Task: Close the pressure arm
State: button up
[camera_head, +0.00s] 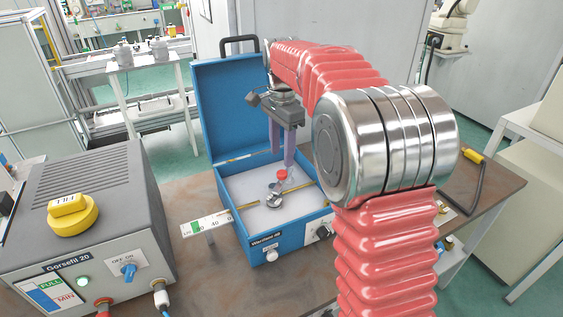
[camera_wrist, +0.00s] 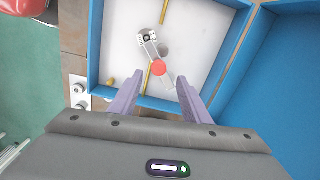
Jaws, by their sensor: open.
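The pressure arm (camera_head: 275,188) is a small silver metal part inside the open blue box (camera_head: 253,241). Its red knob (camera_head: 282,174) is nearest my gripper. In the wrist view the arm (camera_wrist: 150,47) runs from a silver mount to the red knob (camera_wrist: 158,68). I cannot tell its exact angle. My gripper (camera_head: 282,160) has two purple fingers, open and pointing down into the box. In the wrist view the knob shows in the gap between the fingertips (camera_wrist: 160,82), apart from both. My gripper holds nothing.
The box's blue lid (camera_head: 226,102) stands open behind my gripper. A grey machine with a yellow knob (camera_head: 72,213) stands at left. A small marked plate (camera_head: 206,224) juts out at the box's left side. The brown table (camera_head: 187,278) is bare in front.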

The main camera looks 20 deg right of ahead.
notch_tip(320, 180, up, 8)
dwell(0.4)
jog(key=shift+f, duration=0.1)
dwell(0.5)
jog(key=n, duration=0.7)
send_near(282, 171)
jog(key=s, duration=0.3)
jog(key=s+a+f+n+t, duration=0.1)
jog(key=s+n+t, duration=0.1)
jog(key=s, duration=1.2)
jog(key=s+a+f+n+t, duration=0.1)
jog(key=s+n, duration=0.4)
jog(key=s, duration=0.9)
jog(key=shift+a+f+n+t, duration=0.3)
jog(key=shift+a+f+t, duration=0.15)
jog(key=shift+t, duration=0.85)
